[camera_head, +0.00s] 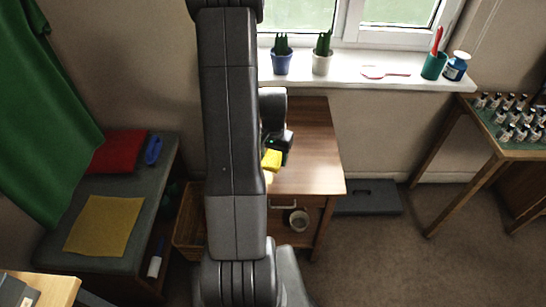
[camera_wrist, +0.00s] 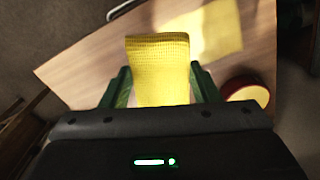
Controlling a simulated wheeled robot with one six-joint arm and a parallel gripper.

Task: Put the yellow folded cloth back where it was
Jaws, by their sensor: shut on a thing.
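The yellow folded cloth (camera_wrist: 160,65) is between the green fingers of my gripper (camera_wrist: 162,88) in the wrist view. The gripper is shut on it, and the cloth sticks out past the fingertips. In the head view the yellow cloth (camera_head: 271,160) shows just right of my arm, over the wooden cabinet top (camera_head: 315,165). My arm hides much of the gripper there. I cannot tell whether the cloth touches the wood. A flat yellow patch (camera_wrist: 222,30) lies on the wood beyond it; I cannot tell whether it is a thing or light.
A red round thing with a pale top (camera_wrist: 246,92) is right of the gripper. The grey bench (camera_head: 60,262) at left bears a flat yellow cloth (camera_head: 105,225), a red folded thing (camera_head: 120,152) and a blue object (camera_head: 153,150). The cabinet top's right part is clear.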

